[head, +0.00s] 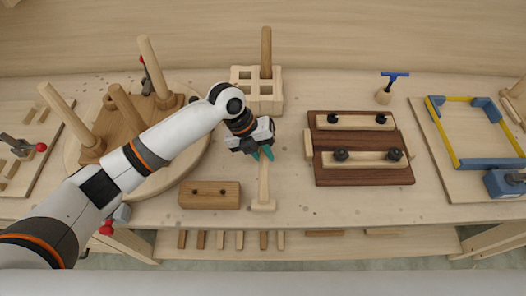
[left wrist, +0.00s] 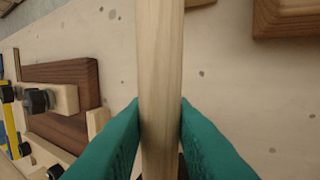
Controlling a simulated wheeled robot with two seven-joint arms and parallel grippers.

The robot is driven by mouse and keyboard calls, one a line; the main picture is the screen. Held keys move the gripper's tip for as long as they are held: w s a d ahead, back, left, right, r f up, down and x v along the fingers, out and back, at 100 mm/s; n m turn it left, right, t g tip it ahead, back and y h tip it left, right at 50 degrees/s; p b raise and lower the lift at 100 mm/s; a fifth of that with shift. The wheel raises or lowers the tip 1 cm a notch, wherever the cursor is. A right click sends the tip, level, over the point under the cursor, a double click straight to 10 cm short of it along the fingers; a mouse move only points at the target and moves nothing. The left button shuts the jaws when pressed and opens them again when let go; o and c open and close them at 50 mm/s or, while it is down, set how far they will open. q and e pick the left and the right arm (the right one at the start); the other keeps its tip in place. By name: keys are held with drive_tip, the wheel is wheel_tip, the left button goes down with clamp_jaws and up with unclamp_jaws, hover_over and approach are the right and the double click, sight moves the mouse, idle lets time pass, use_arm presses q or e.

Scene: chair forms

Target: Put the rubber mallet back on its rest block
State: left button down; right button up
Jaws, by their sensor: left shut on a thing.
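My left gripper (head: 264,153) is shut on a pale wooden handle, which I take to be the rubber mallet's. The handle (head: 263,182) runs from the fingers towards the table's front edge. In the left wrist view the handle (left wrist: 161,75) lies between the teal fingers (left wrist: 160,135). The mallet's head is not clearly visible; the gripper covers that part. My right gripper is not in view.
A brown block with two dark dots (head: 210,195) lies left of the handle. A dark board with clamped strips (head: 365,177) lies to the right. A pale slotted block (head: 243,76) holding a peg stands behind. A stool-like assembly (head: 127,122) is on the left, under my arm.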

use_arm(q)
drive_tip(key=shift+f+b, duration=1.05)
drive_tip(key=shift+f, duration=0.4)
drive_tip(key=c, duration=1.2)
unclamp_jaws()
drive_tip(key=shift+o, duration=0.2)
drive_tip(key=shift+s, duration=0.1)
drive_tip(key=shift+f, duration=0.1)
drive_tip(key=shift+a+r, duration=0.25)
drive_tip(key=shift+r, duration=0.2)
drive_tip(key=b+v, duration=0.3)
drive_tip(key=v, duration=0.8)
drive_tip(key=shift+r, duration=0.1)
